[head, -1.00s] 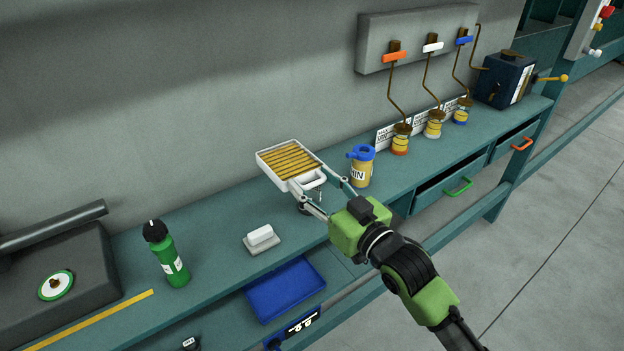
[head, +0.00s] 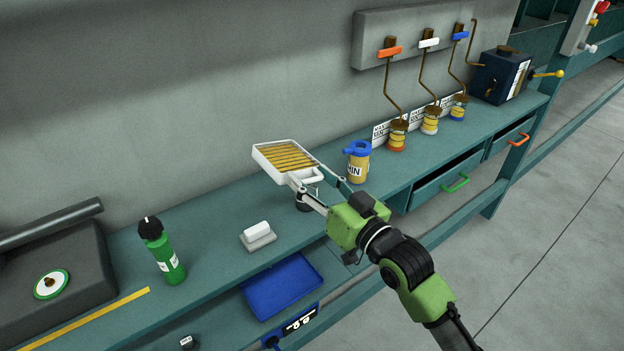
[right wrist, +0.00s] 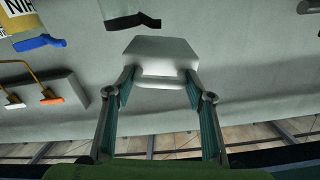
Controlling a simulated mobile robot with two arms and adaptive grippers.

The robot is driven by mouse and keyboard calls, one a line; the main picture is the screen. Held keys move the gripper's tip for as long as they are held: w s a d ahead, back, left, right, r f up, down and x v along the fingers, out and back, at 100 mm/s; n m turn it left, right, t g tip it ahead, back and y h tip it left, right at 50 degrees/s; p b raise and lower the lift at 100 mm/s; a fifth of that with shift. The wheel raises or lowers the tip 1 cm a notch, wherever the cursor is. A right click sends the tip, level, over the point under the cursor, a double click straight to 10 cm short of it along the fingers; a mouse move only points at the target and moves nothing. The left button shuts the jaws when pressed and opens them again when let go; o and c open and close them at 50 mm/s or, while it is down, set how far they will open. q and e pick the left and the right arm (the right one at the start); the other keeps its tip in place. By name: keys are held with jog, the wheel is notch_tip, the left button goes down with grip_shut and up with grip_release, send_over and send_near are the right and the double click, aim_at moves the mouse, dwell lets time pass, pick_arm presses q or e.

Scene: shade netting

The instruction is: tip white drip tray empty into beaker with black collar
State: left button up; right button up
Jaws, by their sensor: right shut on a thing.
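The white drip tray (head: 262,163) has a yellow-brown slatted top and a loop handle. My right gripper (head: 313,178) is shut on its handle side and holds it above the bench, looking roughly level; whether liquid is inside cannot be told. In the right wrist view the tray (right wrist: 158,52) shows between the fingers (right wrist: 163,85). A vessel with a dark part (head: 304,206) stands under and behind the gripper, mostly hidden. In the right wrist view a clear beaker with a black spouted collar (right wrist: 126,22) shows at the top edge, apart from the tray. My left gripper is out of view.
A blue-lidded yellow jug (head: 357,165) stands right of the tray. A white block on a grey base (head: 257,237) and a green bottle (head: 163,255) stand left. A blue bin (head: 282,287) lies below.

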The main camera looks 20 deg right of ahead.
jog(key=shift+d+m+b, duration=0.1)
jog(key=shift+m+b, duration=0.3)
jog(key=shift+m, duration=1.4)
jog(key=shift+w+d+r+m+p, duration=0.1)
jog(key=shift+d+r+m+p, duration=0.2)
jog(key=shift+m, duration=0.55)
jog(key=shift+w+d+r+m+p, duration=0.1)
jog(key=shift+r+m, duration=0.25)
jog(key=shift+m, duration=0.5)
jog(key=shift+w+d+r+m+p, duration=0.1)
jog(key=shift+d+r+m+p, duration=0.2)
jog(key=shift+m, duration=0.6)
jog(key=shift+w+d+r+m+p, duration=0.15)
jog(key=shift+d+r+m, duration=0.1)
jog(key=shift+m, duration=0.65)
dwell(0.4)
jog(key=shift+d+r+m+p, duration=0.1)
jog(key=shift+d+m+p, duration=0.2)
jog(key=shift+m+p, duration=0.5)
dwell(1.5)
